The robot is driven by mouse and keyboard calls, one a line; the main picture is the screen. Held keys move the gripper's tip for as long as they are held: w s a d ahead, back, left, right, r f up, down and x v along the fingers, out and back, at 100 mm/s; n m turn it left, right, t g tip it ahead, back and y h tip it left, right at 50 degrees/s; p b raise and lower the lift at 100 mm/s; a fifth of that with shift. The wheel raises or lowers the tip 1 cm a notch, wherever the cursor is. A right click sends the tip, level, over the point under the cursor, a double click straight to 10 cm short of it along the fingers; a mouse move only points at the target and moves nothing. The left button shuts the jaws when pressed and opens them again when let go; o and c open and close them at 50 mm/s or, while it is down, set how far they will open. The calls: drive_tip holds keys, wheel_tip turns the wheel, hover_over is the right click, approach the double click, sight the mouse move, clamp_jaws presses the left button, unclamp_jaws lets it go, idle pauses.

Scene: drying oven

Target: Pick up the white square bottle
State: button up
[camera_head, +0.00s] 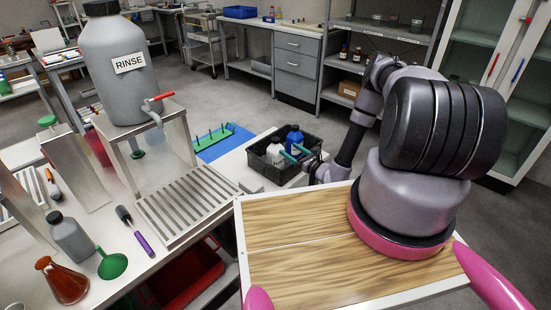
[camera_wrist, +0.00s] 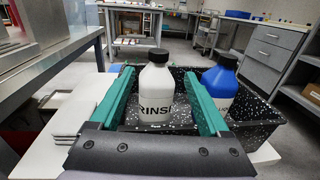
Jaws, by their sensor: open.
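A white bottle (camera_wrist: 157,98) with a black cap and a label reading "RINSE" stands upright in a black speckled crate (camera_wrist: 262,128). In the head view the white bottle (camera_head: 274,155) is partly hidden in the crate (camera_head: 262,166). My gripper (camera_wrist: 159,73) is open, with its teal fingers on either side of the white bottle in the wrist view. I cannot tell whether they touch it. In the head view my gripper (camera_head: 287,151) reaches over the crate from the right.
A blue bottle (camera_wrist: 221,82) stands in the crate, close to the right finger. A large grey rinse tank (camera_head: 118,68) on a metal stand and a slatted rack (camera_head: 190,203) are to the left.

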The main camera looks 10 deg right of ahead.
sight(278, 142)
drive_tip(key=x, duration=0.9)
drive_tip(key=shift+w+a, duration=0.2)
drive_tip(key=shift+a, duration=0.05)
clamp_jaws()
idle(1.1)
